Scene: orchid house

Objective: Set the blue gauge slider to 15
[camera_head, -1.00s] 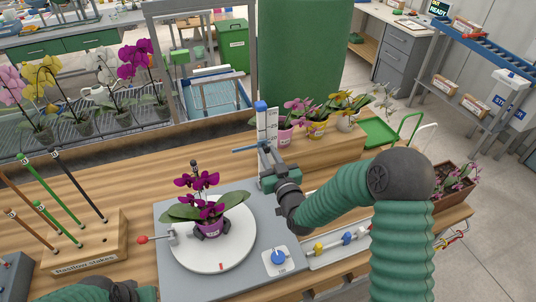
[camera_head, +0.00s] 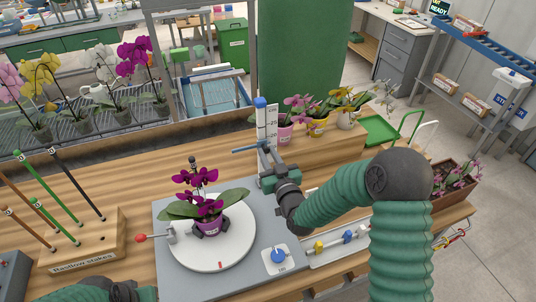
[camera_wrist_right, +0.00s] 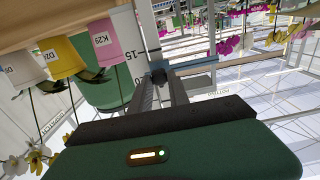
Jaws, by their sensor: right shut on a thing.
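The gauge (camera_head: 261,118) is a white upright scale with a blue cap, standing behind the grey base plate. A thin blue rod (camera_head: 246,149) reaches left from it at the slider; the rod also shows in the wrist view (camera_wrist_right: 196,68). My right gripper (camera_head: 264,150) is at the slider, in front of the post. Only part of my left arm shows at the bottom edge.
A purple orchid (camera_head: 208,207) stands on a white turntable (camera_head: 215,258) left of my right arm. A stake block (camera_head: 85,250) is at left. Several potted orchids (camera_head: 317,127) stand close behind the gauge on the right. A blue knob (camera_head: 279,256) is in front.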

